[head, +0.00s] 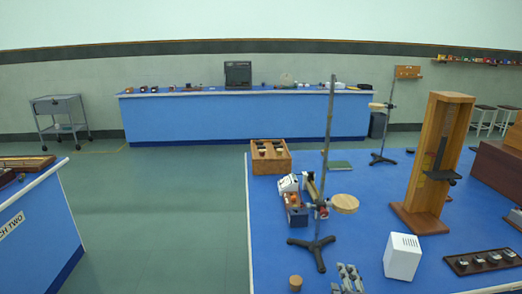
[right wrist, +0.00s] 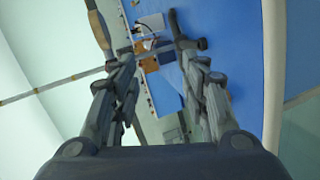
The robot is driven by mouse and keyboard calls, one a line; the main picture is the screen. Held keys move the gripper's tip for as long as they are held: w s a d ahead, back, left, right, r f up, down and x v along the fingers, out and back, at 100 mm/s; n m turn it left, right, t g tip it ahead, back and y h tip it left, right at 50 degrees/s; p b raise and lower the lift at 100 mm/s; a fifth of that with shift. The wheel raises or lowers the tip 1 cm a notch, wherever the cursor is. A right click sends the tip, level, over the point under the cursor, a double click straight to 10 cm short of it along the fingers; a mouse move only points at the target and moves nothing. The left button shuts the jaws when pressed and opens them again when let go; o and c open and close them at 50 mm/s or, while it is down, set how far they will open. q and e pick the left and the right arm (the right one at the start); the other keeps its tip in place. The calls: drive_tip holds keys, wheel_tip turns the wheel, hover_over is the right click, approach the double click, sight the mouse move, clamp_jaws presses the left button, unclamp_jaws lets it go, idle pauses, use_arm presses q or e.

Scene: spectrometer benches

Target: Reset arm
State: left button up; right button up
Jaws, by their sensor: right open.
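My right gripper (head: 347,272) shows at the bottom edge of the head view, in front of the near blue bench (head: 375,215). In the right wrist view, its two grey fingers (right wrist: 154,48) stand wide apart. Nothing is held between them; the bench and small objects show beyond, at a distance. My left gripper is not in view.
On the bench are a rod stand (head: 326,170), a tall wooden frame (head: 438,150), a white box (head: 402,256), a wooden box (head: 271,157) and a cork-like cylinder (head: 296,283). Another bench (head: 245,119) stands behind. Open floor (head: 160,200) lies left of the near bench.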

drive_tip(key=s+a+f+m+g+y, duration=0.1)
drive_tip(key=s+f+m+g, duration=0.3)
drive_tip(key=s, duration=0.7)
drive_tip(key=s+a+f+m+g, duration=0.1)
drive_tip(key=s+f+m+g, duration=0.35)
drive_tip(key=s, duration=0.55)
drive_tip(key=s+a+f+m+g+y, duration=0.1)
drive_tip(key=s+f+m+g, duration=0.3)
drive_tip(key=s, duration=0.7)
wheel_tip(320, 180, down, 27)
drive_tip(key=s, duration=0.2)
drive_tip(key=s+d+f+g, duration=0.1)
drive_tip(key=s+d+f, duration=0.2)
drive_tip(key=s+f, duration=1.1)
drive_tip(key=shift+s+f, duration=0.3)
drive_tip(key=shift+s, duration=0.9)
